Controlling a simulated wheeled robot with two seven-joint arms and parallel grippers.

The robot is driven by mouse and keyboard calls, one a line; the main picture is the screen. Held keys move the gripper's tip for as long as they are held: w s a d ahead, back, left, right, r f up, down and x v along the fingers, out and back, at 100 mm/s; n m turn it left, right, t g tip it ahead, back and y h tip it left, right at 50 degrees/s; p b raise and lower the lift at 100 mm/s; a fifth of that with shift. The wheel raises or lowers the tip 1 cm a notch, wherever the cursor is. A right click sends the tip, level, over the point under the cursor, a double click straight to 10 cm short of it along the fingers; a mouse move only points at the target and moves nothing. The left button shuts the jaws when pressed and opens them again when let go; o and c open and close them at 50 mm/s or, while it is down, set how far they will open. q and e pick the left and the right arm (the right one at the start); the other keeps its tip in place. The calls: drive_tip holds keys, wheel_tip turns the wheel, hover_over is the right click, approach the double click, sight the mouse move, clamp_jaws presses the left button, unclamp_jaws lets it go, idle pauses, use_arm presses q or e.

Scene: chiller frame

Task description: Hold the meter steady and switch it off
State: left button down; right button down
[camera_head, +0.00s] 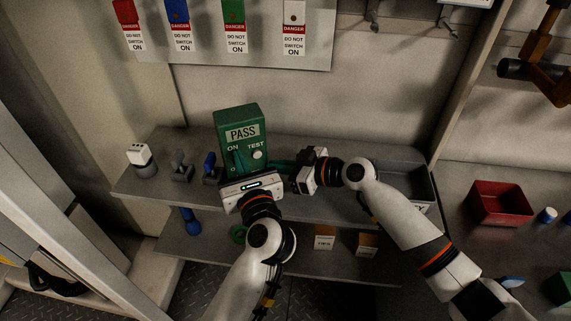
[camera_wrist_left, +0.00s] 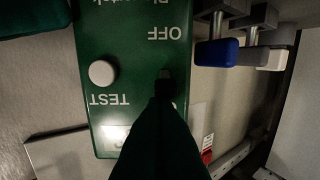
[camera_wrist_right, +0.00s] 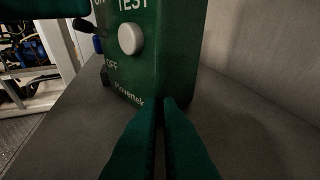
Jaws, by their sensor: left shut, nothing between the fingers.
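The green meter (camera_head: 240,126) stands upright on the shelf, with a PASS display on top and a white TEST button (camera_head: 257,154) on its front. My left gripper (camera_wrist_left: 166,75) is shut and empty, its tips at the meter's front between the ON and OFF marks. In the left wrist view the meter (camera_wrist_left: 118,45) appears upside down.
A grey bin (camera_head: 405,180) is behind my right arm, and a red bin (camera_head: 500,203) is further right. Danger tags (camera_head: 236,38) hang on the wall panel above. Small boxes (camera_head: 324,238) sit on the lower shelf.

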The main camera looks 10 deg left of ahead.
use_arm(q)
drive_tip(key=shift+f, duration=0.8)
use_arm(e)
drive_tip(key=shift+s+a, duration=0.2)
drive_tip(key=shift+a, duration=0.05)
use_arm(q)
drive_tip(key=shift+r+v, duration=0.15)
drive_tip(key=shift+v, duration=1.35)
drive_tip(key=shift+r+v, duration=0.1)
drive_tip(key=shift+v, duration=1.4)
use_arm(e)
drive_tip(key=c, duration=1.8)
unclamp_jaws()
drive_tip(key=shift+c, duration=0.2)
drive_tip(key=o, duration=0.3)
drive_tip(key=shift+a, duration=0.15)
use_arm(q)
drive_tip(key=shift+a, duration=0.3)
use_arm(e)
drive_tip(key=shift+w, duration=0.15)
